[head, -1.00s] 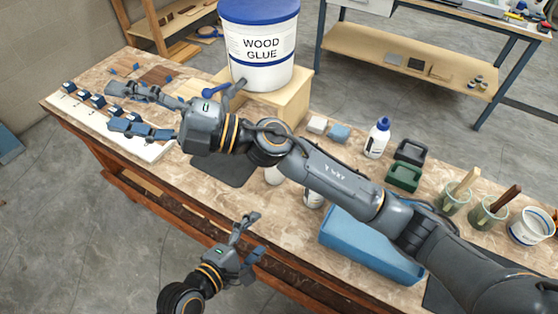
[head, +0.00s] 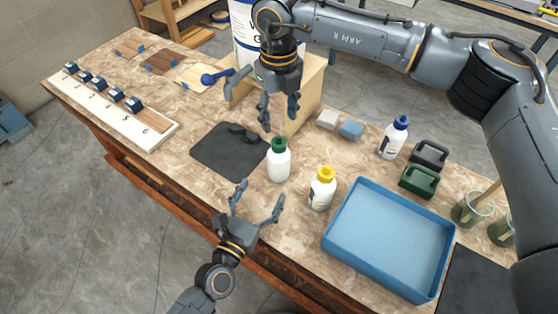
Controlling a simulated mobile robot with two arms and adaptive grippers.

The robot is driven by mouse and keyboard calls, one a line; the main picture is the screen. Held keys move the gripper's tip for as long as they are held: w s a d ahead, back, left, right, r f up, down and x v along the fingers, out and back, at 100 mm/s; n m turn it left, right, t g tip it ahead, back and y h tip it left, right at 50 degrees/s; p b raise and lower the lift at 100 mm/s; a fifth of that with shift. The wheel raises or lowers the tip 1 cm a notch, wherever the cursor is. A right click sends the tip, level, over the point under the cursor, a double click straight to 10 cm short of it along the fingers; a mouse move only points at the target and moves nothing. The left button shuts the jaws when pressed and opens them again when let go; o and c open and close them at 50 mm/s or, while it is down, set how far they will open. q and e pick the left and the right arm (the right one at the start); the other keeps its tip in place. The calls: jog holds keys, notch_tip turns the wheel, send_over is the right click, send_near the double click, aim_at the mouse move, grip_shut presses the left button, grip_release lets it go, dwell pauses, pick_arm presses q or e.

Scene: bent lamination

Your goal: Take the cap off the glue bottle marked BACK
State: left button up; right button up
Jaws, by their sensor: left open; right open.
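Three white glue bottles stand upright on the table, all capped: one with a green cap (head: 279,144), one with a yellow cap (head: 322,187) and one with a blue cap (head: 395,138). I cannot read which one is marked BACK. The green-capped bottle's white body (head: 279,167) shows no readable label. My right gripper (head: 279,112) is open, points down and appears just above the green cap, apart from it. My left gripper (head: 260,198) is open and empty near the table's front edge, below and left of the green-capped bottle, apart from it.
A blue tray (head: 334,243) lies right of the yellow-capped bottle. A dark mat (head: 215,152) lies left of the green-capped one. The wood glue bucket (head: 243,38) on its wooden stand (head: 304,97) is behind, partly hidden by my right arm. Green and black clamps or handles (head: 418,181) sit at right.

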aim_at(279, 162)
pick_arm(q)
jog(key=x, duration=1)
jog(key=shift+w, duration=0.2)
